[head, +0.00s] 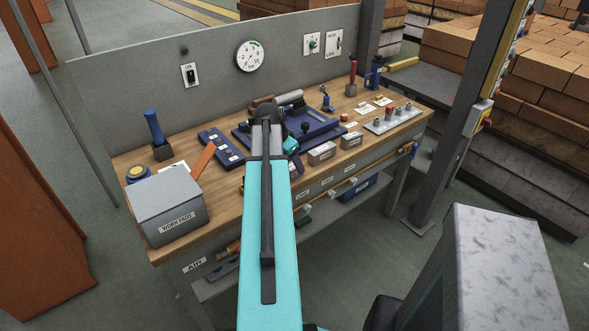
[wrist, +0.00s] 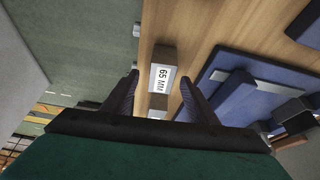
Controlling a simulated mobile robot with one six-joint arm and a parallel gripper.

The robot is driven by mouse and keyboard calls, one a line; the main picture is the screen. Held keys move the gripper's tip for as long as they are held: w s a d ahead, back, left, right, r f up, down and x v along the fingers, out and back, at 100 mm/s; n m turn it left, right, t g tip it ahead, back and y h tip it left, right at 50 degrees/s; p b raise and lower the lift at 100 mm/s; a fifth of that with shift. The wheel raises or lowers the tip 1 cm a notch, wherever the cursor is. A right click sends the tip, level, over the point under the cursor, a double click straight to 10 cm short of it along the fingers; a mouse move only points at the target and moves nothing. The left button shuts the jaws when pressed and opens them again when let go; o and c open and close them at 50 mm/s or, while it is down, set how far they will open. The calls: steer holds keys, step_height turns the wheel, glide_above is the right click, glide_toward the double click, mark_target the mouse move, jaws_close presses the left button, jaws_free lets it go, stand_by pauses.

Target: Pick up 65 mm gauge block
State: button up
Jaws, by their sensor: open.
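The 65 mm gauge block (wrist: 161,73) lies on the wooden bench top in the wrist view, its white label reading "65 MM" facing up. My gripper (wrist: 158,78) is open, with one dark finger on each side of the block in the picture. No finger visibly touches the block; how far above it they are, I cannot tell. In the head view my arm hides most of the gripper, and I cannot tell which labelled block there is the 65 mm one.
Another grey block (wrist: 158,102) lies close to the 65 mm block. A blue fixture (wrist: 238,105) stands to the right in the wrist view; the bench edge is to the left. Labelled blocks (head: 321,153) and a grey box (head: 165,205) stand along the bench front.

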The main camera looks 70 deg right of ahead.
mark_target(294, 167)
steer(key=shift+p+x, duration=0.45)
steer(key=shift+x, duration=1.1)
steer(key=shift+c, duration=0.3)
steer(key=c, duration=1.2)
steer(key=shift+r, duration=0.15)
